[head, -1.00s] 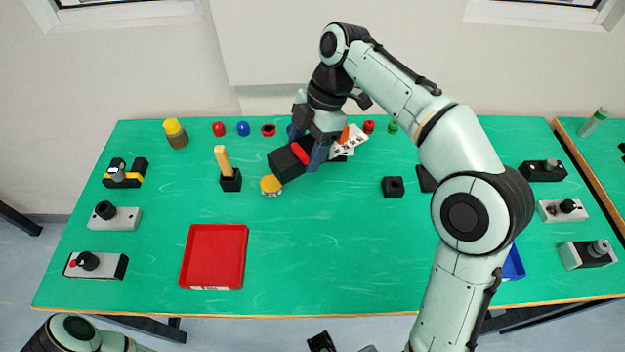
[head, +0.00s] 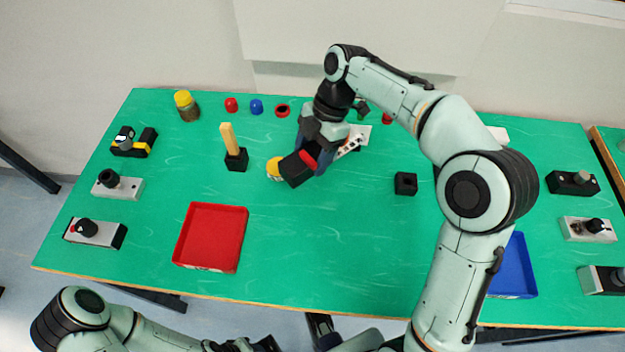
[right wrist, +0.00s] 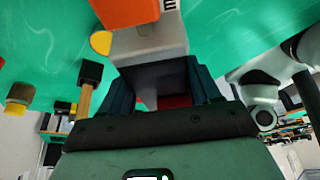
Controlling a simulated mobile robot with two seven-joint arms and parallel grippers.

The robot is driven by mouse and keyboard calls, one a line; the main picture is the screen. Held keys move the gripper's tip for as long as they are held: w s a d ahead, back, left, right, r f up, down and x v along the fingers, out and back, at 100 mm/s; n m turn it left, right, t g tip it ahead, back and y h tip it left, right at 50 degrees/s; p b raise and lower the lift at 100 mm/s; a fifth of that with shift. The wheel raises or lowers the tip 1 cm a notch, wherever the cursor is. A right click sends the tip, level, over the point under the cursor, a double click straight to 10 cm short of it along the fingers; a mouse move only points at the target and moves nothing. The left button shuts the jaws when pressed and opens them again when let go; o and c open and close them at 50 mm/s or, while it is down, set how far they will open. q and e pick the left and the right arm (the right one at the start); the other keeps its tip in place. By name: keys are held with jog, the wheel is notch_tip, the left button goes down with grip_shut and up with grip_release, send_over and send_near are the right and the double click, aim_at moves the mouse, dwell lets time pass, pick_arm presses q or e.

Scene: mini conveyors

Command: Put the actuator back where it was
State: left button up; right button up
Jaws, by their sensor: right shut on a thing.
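A black block with a red part (head: 296,169), seemingly the actuator, is held in my right gripper (head: 315,156) over the back middle of the table. It is tilted and partly overlaps a yellow-topped round item (head: 275,168). In the right wrist view, the fingers (right wrist: 160,88) are shut on a grey body (right wrist: 152,47) with red between them. An orange part (right wrist: 125,12) shows at its far end; I cannot tell if they are one piece. My left gripper (head: 328,332) is at the bottom edge, cut off and unclear.
A red tray (head: 180,250) lies at front left and a blue tray (head: 528,262) at right. A black holder with a wooden stick (head: 236,160) stands left of the block; a black socket (head: 405,183) stands to the right. The middle front is clear.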

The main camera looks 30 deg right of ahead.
aim_at(307, 190)
notch_tip(307, 190, down, 10)
jog(key=shift+b, duration=0.5)
jog(key=shift+f, duration=0.15)
jog(key=o, duration=1.5)
jog(key=shift+o, duration=0.2)
jog(key=shift+r, duration=0.25)
jog(key=p+v, duration=0.2)
jog(key=v, duration=1)
jog(key=shift+w+f, duration=0.1)
